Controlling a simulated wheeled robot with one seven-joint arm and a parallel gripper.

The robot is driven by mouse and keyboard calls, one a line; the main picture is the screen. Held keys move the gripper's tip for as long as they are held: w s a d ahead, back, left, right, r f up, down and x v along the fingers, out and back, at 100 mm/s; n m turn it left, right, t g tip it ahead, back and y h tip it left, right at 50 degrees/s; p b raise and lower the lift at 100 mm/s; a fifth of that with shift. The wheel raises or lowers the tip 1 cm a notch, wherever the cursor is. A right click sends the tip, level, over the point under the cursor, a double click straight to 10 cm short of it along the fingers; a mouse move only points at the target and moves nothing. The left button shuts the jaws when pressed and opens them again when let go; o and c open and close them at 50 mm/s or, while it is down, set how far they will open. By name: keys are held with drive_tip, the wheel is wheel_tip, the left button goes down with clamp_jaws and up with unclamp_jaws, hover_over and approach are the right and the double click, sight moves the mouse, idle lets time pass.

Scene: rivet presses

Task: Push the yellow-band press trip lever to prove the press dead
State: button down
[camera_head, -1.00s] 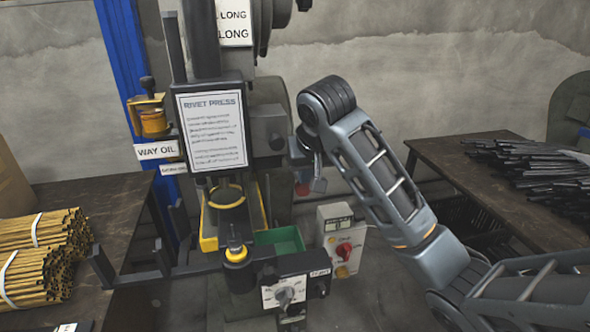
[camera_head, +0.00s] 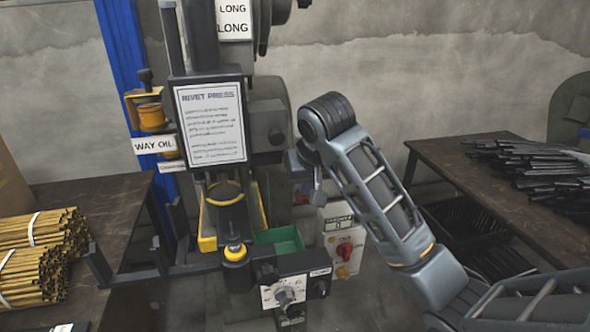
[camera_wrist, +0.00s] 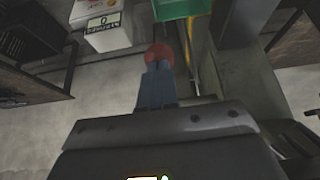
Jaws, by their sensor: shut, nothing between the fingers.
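The rivet press (camera_head: 208,125) stands left of centre in the head view, with yellow bands around its lower tooling (camera_head: 222,196). A round red knob (camera_wrist: 158,53), apparently the trip lever's end, shows at the top middle of the wrist view; its shaft is hidden. My gripper (camera_wrist: 155,68) is shut and empty, its blue-grey fingers pointing at the knob. The fingertips overlap the knob's lower edge in the picture; I cannot tell whether they touch. In the head view my arm hides most of the gripper, beside the press's right side.
A white counter box (camera_head: 342,240) with a red switch stands right of the press, close to my arm. A green bin (camera_head: 282,240) and a dial panel (camera_head: 284,292) sit at the press front. Tables with brass rods (camera_head: 40,240) and dark rods (camera_head: 530,165) flank it.

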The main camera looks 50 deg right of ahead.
sight(305, 202)
drive_tip(key=shift+f, duration=0.3)
drive_tip(key=shift+f+b, duration=0.4)
drive_tip(key=shift+f, duration=0.4)
drive_tip(key=shift+f+b, duration=0.35)
drive_tip(key=shift+f, duration=0.55)
drive_tip(key=shift+d+f, duration=0.1)
drive_tip(key=shift+f, duration=0.45)
drive_tip(key=shift+r, duration=0.15)
